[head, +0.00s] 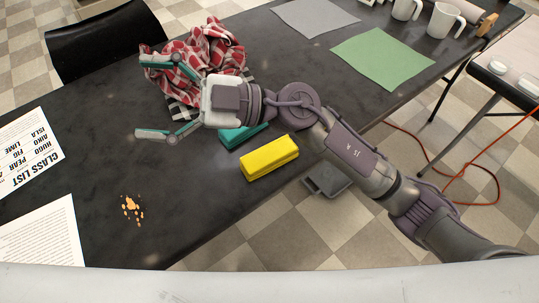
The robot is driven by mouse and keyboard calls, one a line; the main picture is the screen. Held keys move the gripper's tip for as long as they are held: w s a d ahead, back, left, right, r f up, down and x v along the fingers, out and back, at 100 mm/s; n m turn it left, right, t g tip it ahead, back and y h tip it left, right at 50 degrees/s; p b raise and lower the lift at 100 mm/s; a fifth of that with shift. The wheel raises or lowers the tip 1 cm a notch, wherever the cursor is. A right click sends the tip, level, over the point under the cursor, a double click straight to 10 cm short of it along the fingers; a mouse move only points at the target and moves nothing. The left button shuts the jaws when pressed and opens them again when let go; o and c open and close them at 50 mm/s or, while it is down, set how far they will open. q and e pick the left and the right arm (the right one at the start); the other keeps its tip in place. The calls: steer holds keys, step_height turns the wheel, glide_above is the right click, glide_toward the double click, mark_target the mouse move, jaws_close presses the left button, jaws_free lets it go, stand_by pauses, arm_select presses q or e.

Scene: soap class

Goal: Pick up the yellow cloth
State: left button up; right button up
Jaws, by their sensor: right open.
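The only yellow item of size is a long boxy piece (269,158) near the table's front edge; I cannot tell if it is a folded cloth. A similar teal piece (242,136) lies just behind it, partly hidden by my right arm. My right gripper (153,97) is open and empty, its fingers pointing left, spread wide. It is left of and behind the yellow piece, apart from it. One finger overlaps a crumpled red-and-white checked cloth (215,47) in the view; I cannot tell if they touch. My left gripper is not in view.
The dark table (95,170) bears a class list (28,152), orange spots (132,209), a green sheet (382,58) and a grey sheet (313,17). White mugs (443,20) stand at the back right. A black chair (105,38) is behind. An orange cable (465,203) lies on the floor.

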step_height(320, 180, down, 6)
steer(key=s+a+n+g+h, duration=0.1)
steer(key=s+n+g+h, duration=0.1)
steer(key=h, duration=0.3)
steer(key=m+t+h, duration=0.4)
steer(key=t+h, duration=0.1)
steer(key=h, duration=1.1)
glide_above(270, 152)
step_height(270, 152, down, 11)
steer(key=shift+m, duration=0.3)
steer(key=f, duration=0.7)
steer(key=shift+d+f, duration=0.1)
steer(key=shift+d, duration=0.1)
steer(key=shift+s+a+f+p, duration=0.1)
steer(key=shift+f+p, duration=0.1)
steer(key=shift+f, duration=0.9)
steer(key=shift+w+a+f+p, duration=0.1)
steer(key=shift+f+p, duration=0.1)
steer(key=shift+f, duration=0.85)
steer(key=shift+s+a+f+p, duration=0.1)
steer(key=shift+f+p, duration=0.1)
steer(key=shift+f, duration=0.9)
steer(key=c, duration=1.1)
steer(key=shift+c, duration=0.2)
steer(key=shift+r, duration=0.15)
